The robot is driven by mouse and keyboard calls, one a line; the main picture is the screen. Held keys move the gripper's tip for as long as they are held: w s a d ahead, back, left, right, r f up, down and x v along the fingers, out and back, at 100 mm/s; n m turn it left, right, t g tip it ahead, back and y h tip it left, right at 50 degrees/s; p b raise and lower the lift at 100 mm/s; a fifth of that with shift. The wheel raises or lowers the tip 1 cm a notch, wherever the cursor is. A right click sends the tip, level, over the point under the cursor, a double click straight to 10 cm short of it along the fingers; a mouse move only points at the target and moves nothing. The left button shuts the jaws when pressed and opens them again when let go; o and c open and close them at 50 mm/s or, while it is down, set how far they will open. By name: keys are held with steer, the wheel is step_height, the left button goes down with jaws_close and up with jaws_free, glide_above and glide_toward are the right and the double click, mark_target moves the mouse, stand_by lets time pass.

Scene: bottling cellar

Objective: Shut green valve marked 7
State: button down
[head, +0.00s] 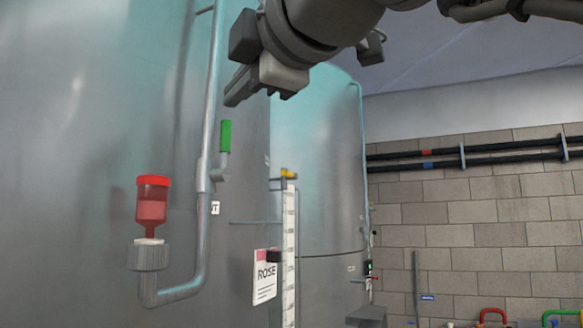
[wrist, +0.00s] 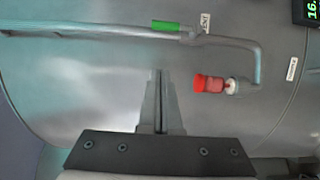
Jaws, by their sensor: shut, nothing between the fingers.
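A valve with a green handle (head: 225,137) sits on the thin vertical pipe of the near steel tank. The handle points up, roughly in line with the pipe. The green handle also shows in the wrist view (wrist: 166,26), near the top. A small white tag (head: 214,208) is by the valve; I cannot read a 7 on it. My gripper (head: 236,94) is above the green handle, apart from it. In the wrist view my gripper (wrist: 158,76) has its fingers together and empty, in front of the bare tank wall.
A red-capped vessel (head: 152,205) stands at the pipe's lower bend. A ROSE sign (head: 264,276) and a white level scale (head: 290,240) are to the right. Another tank (head: 325,180) stands behind. Red (head: 492,315) and green (head: 561,315) handles show at lower right.

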mark_target(227, 124)
steer(key=p+x, duration=0.1)
steer(key=x, duration=0.3)
steer(key=d+p+x, duration=0.1)
steer(key=x, duration=0.3)
steer(key=w+d+p+x, duration=0.1)
steer(key=x, duration=0.3)
steer(key=shift+w+a+p, duration=0.1)
steer(key=shift+w+p, duration=0.1)
steer(key=shift+p, duration=0.15)
steer(key=shift+w, duration=0.45)
steer(key=shift+r, duration=0.1)
steer(key=shift+w, duration=0.15)
steer(key=shift+m, duration=0.3)
